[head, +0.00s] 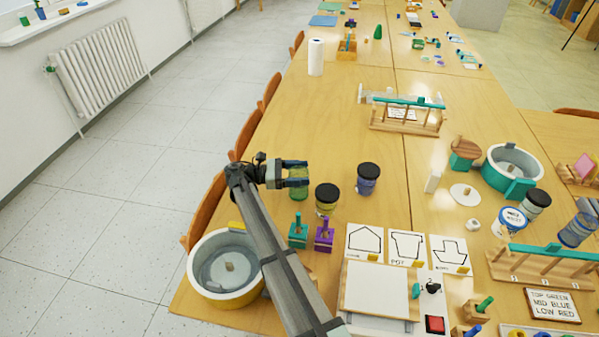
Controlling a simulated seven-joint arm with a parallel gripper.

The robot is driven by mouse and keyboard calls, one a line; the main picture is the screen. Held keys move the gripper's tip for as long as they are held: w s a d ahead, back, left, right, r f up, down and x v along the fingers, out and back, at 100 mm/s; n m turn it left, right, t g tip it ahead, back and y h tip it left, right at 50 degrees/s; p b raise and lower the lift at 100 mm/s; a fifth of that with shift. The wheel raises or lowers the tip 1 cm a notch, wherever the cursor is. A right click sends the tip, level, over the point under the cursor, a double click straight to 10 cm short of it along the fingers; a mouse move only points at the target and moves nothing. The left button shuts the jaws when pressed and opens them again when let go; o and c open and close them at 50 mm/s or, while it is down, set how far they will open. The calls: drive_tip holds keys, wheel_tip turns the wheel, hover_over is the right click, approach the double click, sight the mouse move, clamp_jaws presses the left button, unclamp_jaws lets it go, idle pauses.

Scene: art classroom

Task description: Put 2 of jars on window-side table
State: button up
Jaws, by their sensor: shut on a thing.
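My gripper (303,173) is shut on a green jar (299,190), at the left part of the long wooden table (270,130). Whether the jar touches the tabletop is hard to tell. Just right of it stand a yellowish jar with a black lid (327,203) and a blue-purple jar with a black lid (367,181), both upright. More jars stand at the right: one with a black lid (536,204) and one with a blue-and-white lid (512,221). The pictures do not label which table is window-side; the wall with the sill is at left.
A white-and-yellow tub (232,297) sits at the table's front left corner. Teal and purple stamps (324,234), drawing cards (407,247) and a white board (375,290) lie in front. A wooden rack (404,123) stands farther back. The tabletop between the jars and rack is clear.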

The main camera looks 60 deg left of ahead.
drive_tip(key=o, duration=1.5)
drive_tip(key=shift+f, duration=0.1)
drive_tip(key=shift+o, duration=0.2)
drive_tip(key=shift+v, duration=3.75)
